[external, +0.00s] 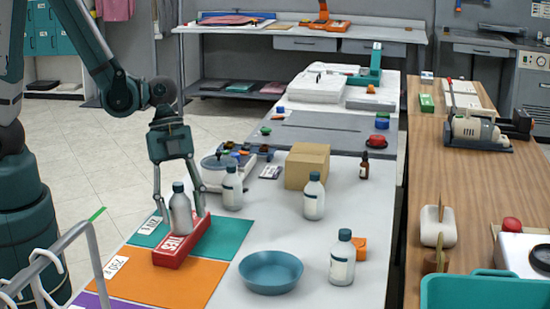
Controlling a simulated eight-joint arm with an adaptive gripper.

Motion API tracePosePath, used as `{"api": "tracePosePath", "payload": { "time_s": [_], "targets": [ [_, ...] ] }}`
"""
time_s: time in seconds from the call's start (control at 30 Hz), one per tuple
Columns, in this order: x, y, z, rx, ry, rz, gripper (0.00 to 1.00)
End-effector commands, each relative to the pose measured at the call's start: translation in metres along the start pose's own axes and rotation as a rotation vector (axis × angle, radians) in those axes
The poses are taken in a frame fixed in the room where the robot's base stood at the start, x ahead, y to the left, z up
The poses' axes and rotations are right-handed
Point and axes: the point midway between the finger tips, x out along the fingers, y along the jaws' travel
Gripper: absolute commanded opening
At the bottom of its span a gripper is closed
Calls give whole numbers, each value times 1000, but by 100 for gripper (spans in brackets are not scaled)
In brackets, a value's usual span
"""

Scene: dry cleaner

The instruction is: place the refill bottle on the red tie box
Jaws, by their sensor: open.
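A grey-white bottle (180,213) with a dark teal cap stands between the fingers of my gripper (180,214). Its base appears to rest on top of the red tie box (184,243), and it looks close to upright. The fingers are open, one on each side of the bottle; whether either touches it cannot be told. The red box lies across the teal and orange mats. Similar labelled bottles stand on the table: one (231,188) behind, one (314,197) beside the cardboard box, one (342,258) near the right edge.
A blue bowl (271,272) sits right of the orange mat (165,284). A cardboard box (307,166), a small brown bottle (364,166) and a scale (216,170) stand farther back. A metal rack (60,260) is at the front left. The table centre is partly clear.

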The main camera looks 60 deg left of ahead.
Motion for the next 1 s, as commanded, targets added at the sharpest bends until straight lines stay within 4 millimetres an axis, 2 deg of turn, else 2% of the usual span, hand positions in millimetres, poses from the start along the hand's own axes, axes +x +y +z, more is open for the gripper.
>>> {"api": "tracePosePath", "payload": {
  "time_s": [0.37, 1.0],
  "targets": [
    [-23, 0, -1, -1, 0, 0, 47],
    [-89, 0, -1, -1, 0, -1, 47]
  ]
}}
